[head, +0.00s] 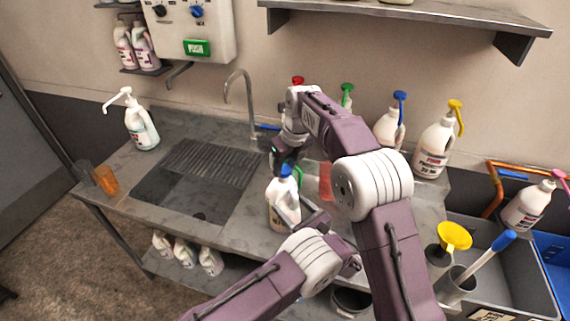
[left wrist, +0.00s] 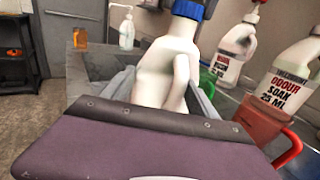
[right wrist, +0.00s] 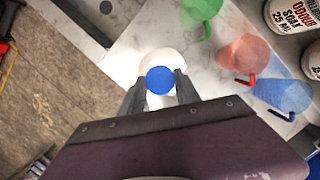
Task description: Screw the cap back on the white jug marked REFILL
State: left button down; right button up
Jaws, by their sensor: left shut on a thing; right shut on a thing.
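The white jug (head: 279,212) stands upright on the steel counter, and its REFILL marking cannot be read. My left gripper (head: 292,212) is shut on the jug's body, which fills the middle of the left wrist view (left wrist: 165,75). The blue cap (head: 286,171) is at the top of the jug's neck; it also shows in the left wrist view (left wrist: 187,9). My right gripper (right wrist: 160,88) comes from above and is shut on the blue cap (right wrist: 160,80). The cap looks in line with the neck; whether its threads are engaged is hidden.
Translucent green (right wrist: 200,15), red (right wrist: 243,55) and blue (right wrist: 280,95) measuring jugs stand close beside the jug. Pump bottles (head: 432,150) line the wall behind. A sink (head: 185,190) with a tap (head: 240,90) lies to the left.

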aim_at(285, 170)
jog(key=shift+f, duration=0.6)
dwell(0.3)
jog(key=o, duration=1.3)
jog(key=shift+r, duration=2.3)
jog(key=o, duration=0.6)
jog(key=shift+c, duration=0.2)
